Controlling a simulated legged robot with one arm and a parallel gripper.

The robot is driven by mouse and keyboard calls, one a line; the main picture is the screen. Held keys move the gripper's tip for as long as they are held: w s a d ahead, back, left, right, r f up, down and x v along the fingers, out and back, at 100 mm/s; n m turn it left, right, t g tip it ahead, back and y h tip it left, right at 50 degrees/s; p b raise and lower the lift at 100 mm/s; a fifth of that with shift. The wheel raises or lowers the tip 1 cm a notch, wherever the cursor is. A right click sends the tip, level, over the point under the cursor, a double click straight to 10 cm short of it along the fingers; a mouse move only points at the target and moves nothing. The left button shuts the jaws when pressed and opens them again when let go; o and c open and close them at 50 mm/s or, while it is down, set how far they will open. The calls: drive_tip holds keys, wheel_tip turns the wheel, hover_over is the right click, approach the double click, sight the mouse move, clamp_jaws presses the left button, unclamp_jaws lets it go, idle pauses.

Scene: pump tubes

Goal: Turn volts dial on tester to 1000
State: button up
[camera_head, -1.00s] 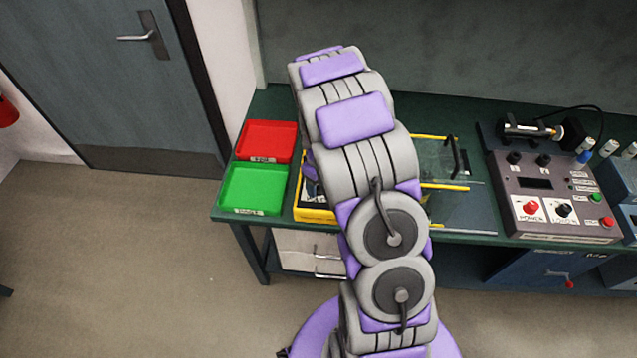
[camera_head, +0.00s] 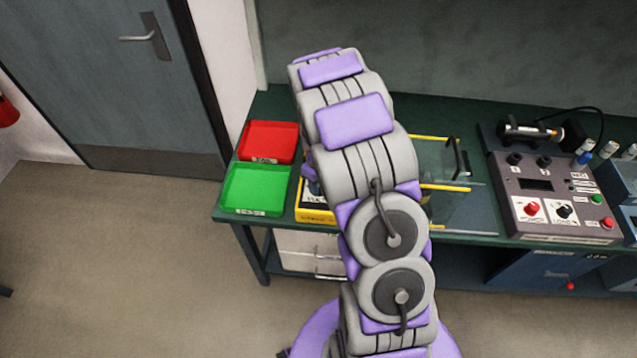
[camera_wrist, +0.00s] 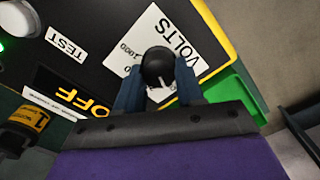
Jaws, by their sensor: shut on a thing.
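The yellow-edged tester (camera_head: 316,215) sits on the bench, mostly hidden behind my arm in the head view. In the wrist view its black face (camera_wrist: 105,22) shows labels reading VOLTS, TEST and OFF. The black volts dial (camera_wrist: 158,65) stands on the white VOLTS label (camera_wrist: 185,38), with 1000 printed to its left. My gripper (camera_wrist: 157,82) is shut on the dial, one blue-grey finger on each side. A pale mark on the dial points down toward my gripper. My gripper is hidden in the head view.
A green tray (camera_head: 255,188) and a red tray (camera_head: 268,142) lie left of the tester. A clear guard with yellow bars (camera_head: 445,188) and a grey control box (camera_head: 553,195) stand to the right. A green light (camera_wrist: 2,47) glows at the wrist view's left edge.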

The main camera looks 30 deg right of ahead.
drive_tip(key=shift+s, duration=0.1)
drive_tip(key=m+p, duration=0.2)
drive_tip(key=m, duration=0.1)
drive_tip(key=m+p, duration=0.2)
drive_tip(key=m, duration=0.1)
drive_tip(key=shift+s+d+m, duration=0.1)
drive_tip(key=shift+m, duration=0.3)
drive_tip(key=m+p, duration=0.3)
drive_tip(key=m, duration=0.3)
drive_tip(key=m+p, duration=0.1)
drive_tip(key=m, duration=0.3)
drive_tip(key=shift+d+p, duration=0.1)
drive_tip(key=shift+p, duration=0.25)
drive_tip(key=m+p, duration=0.1)
drive_tip(key=m, duration=0.2)
drive_tip(key=shift+s+m, duration=0.1)
drive_tip(key=shift+m, duration=0.2)
drive_tip(key=m+p, duration=0.1)
drive_tip(key=m, duration=0.2)
drive_tip(key=shift+m+p, duration=0.3)
drive_tip(key=shift+m, duration=1.4)
